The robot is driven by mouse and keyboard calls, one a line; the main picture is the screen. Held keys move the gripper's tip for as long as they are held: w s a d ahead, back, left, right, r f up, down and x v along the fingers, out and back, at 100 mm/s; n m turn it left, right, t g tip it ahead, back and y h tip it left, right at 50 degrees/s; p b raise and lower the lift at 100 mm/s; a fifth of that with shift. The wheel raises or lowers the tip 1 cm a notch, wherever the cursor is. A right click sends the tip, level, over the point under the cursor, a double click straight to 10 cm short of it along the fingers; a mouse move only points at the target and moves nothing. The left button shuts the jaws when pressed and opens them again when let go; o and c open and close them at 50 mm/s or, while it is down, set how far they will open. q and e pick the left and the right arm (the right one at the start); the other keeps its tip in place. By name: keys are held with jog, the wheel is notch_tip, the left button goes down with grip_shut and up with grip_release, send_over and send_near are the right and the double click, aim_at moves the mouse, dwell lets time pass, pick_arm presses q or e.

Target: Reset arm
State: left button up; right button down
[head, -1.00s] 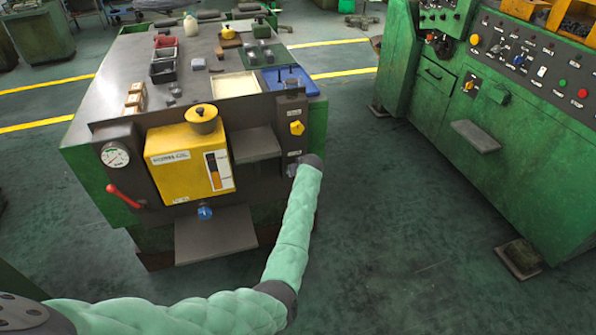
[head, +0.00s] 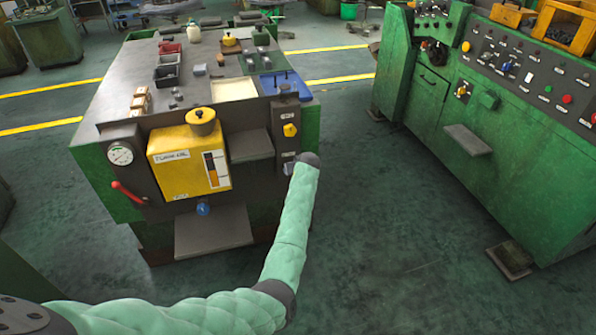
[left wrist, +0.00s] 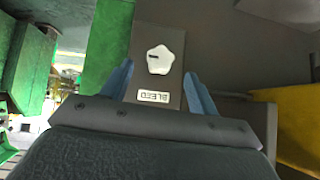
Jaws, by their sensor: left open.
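My left arm (head: 290,240) reaches in from the lower left to the right end of the green machine's front panel. My left gripper shows in the left wrist view (left wrist: 157,72) with two blue fingers spread apart and nothing between them. Beyond the fingers is a white knob (left wrist: 160,59) on a grey plate marked BLEED; they look apart from it. In the head view the wrist hides most of this gripper and the knob. My right gripper is not in view.
The panel carries a gauge (head: 120,153), a red lever (head: 128,193), a yellow box (head: 188,160), a yellow knob (head: 290,130) and a blue knob (head: 203,209). A lower shelf (head: 213,232) juts out. A green control cabinet (head: 480,140) stands right; floor between is clear.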

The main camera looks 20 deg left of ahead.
pick_arm(q)
jog(key=shift+s+r, duration=0.1)
jog(key=shift+r, duration=0.05)
jog(key=shift+d, duration=0.1)
dwell(0.3)
